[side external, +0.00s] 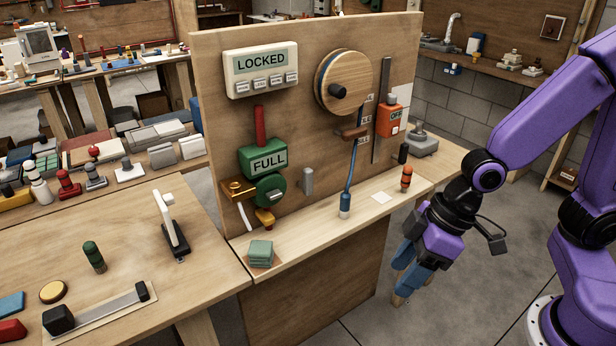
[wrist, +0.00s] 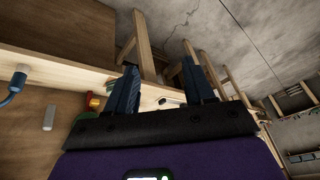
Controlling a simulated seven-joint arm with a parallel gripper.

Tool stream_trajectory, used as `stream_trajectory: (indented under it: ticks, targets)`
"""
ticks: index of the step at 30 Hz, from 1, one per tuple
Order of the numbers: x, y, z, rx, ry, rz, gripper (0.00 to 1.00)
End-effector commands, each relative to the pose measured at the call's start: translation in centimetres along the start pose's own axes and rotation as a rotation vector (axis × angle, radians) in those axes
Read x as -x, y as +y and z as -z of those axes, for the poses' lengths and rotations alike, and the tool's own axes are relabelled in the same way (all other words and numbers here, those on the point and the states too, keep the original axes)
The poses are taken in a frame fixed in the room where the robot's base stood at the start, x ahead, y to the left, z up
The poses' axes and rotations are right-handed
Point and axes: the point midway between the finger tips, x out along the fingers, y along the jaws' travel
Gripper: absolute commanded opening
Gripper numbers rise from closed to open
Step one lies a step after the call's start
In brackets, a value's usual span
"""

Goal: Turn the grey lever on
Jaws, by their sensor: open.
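A short grey upright handle (side external: 307,181) is mounted on the wooden panel, right of the green FULL unit; it looks like the grey lever, but I cannot tell its setting. A similar grey piece (wrist: 48,118) shows at the left of the wrist view. My gripper (side external: 405,280) hangs in front of the panel's right end, pointing down, below ledge height and well apart from the grey handle. In the wrist view its two blue fingers (wrist: 161,85) are spread with nothing between them.
The wooden panel (side external: 225,150) also carries a LOCKED display (side external: 260,70), green FULL unit (side external: 263,160), wooden wheel (side external: 345,80), blue rod (side external: 349,180) and orange box (side external: 391,120). The ledge (side external: 318,218) holds an orange-black peg (side external: 406,178) and green pads (side external: 261,250).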

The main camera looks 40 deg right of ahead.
Motion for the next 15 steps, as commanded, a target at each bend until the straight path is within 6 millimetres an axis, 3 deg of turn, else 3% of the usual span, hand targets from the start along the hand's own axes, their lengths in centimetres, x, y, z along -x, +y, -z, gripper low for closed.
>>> stream_trajectory:
  ticks: [3,9,15]
  targets:
    - [-2.8,1.5,3.1,-0.098,0.119,-0.023,0.53]
    - [-6.4,5.6,7.5,-0.249,0.342,-0.102,0.53]
    - [-9.0,11.2,10.0,-0.368,0.562,-0.234,0.53]
